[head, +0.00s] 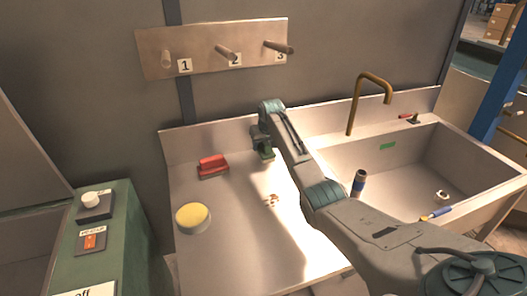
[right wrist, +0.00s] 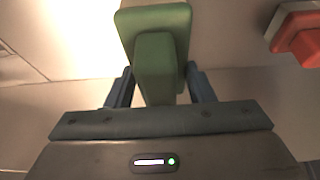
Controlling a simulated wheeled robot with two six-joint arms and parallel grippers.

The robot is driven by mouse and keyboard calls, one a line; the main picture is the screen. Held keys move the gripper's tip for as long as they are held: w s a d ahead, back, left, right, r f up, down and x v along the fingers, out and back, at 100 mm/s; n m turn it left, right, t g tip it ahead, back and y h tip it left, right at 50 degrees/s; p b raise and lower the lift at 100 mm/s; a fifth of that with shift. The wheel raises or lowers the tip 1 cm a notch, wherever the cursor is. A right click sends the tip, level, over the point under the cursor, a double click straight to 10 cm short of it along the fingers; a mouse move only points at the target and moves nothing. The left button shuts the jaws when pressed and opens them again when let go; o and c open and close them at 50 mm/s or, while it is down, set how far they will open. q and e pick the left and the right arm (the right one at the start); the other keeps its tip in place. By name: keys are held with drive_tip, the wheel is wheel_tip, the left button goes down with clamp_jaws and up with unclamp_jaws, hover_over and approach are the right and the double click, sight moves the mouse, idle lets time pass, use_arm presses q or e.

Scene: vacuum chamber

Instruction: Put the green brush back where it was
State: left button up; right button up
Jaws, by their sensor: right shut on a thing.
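The green brush (right wrist: 155,60) is between the fingers of my right gripper (right wrist: 158,88), which is shut on its handle in the right wrist view. In the head view my right gripper (head: 263,142) is over the back of the steel counter (head: 240,215), with the green brush (head: 266,154) just below it. I cannot tell whether the brush touches the counter. A red brush (head: 212,166) lies to its left on the counter; it also shows at the upper right of the right wrist view (right wrist: 300,35). My left gripper is not in view.
A yellow round sponge (head: 193,217) lies at the counter's front left. A sink (head: 420,165) with a brass tap (head: 370,80) is on the right, holding a dark bottle (head: 359,183). A numbered peg board (head: 215,48) hangs above. A green control box (head: 105,235) stands left.

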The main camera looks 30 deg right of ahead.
sight(263, 151)
wheel_tip(263, 151, down, 3)
drive_tip(key=shift+p, duration=0.75)
drive_tip(key=shift+f, duration=0.2)
drive_tip(key=shift+f, duration=0.2)
drive_tip(key=o, duration=0.9)
drive_tip(key=shift+o, duration=0.2)
drive_tip(key=shift+r, duration=0.15)
